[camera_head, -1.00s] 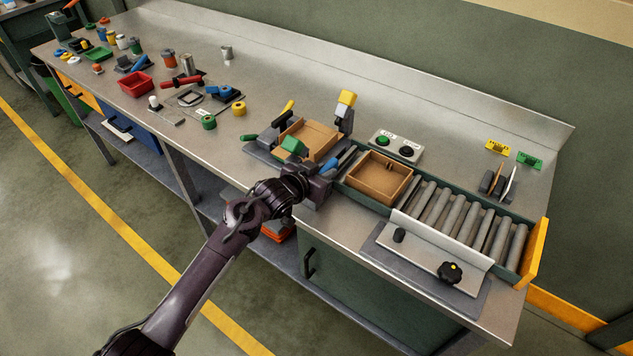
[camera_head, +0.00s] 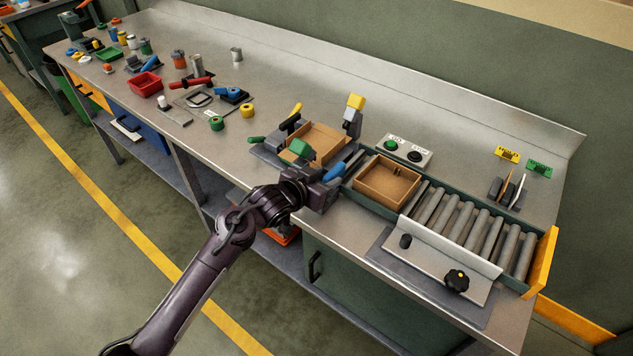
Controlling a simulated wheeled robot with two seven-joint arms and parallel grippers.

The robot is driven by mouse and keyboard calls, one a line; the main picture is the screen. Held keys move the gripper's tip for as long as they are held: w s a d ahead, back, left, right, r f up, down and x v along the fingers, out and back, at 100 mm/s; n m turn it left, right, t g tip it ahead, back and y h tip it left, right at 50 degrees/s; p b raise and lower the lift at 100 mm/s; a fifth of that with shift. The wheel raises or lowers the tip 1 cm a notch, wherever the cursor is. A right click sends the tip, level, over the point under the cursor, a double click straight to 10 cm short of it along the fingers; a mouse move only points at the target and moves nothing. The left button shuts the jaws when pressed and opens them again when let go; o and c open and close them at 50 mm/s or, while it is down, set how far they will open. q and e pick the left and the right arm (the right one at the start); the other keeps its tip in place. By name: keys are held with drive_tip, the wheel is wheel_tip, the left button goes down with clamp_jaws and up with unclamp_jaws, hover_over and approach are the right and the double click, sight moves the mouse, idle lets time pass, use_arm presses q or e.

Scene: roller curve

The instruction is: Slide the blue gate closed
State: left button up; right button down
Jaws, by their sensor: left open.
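The blue gate (camera_head: 334,174) is a small blue piece at the left end of the roller conveyor, beside the left cardboard box. My left gripper (camera_head: 339,181) is at the front edge of the bench, right by the gate and partly covering it. Its jaws are open. I cannot tell whether a finger touches the gate. The roller track (camera_head: 470,226) runs to the right from there, with an open brown box (camera_head: 372,194) on its left part. My right gripper does not show.
A button box (camera_head: 404,151) stands behind the track. A plate with a black knob (camera_head: 457,281) is in front. A yellow end board (camera_head: 541,262) closes the right end.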

sight(327, 177)
use_arm(q)
drive_tip(key=v, duration=0.3)
drive_tip(key=shift+s+a+r, duration=0.1)
drive_tip(key=shift+s+a, duration=0.15)
drive_tip(key=shift+s, duration=0.05)
drive_tip(key=shift+s+a+r+b, duration=0.2)
drive_tip(key=shift+s+b, duration=0.1)
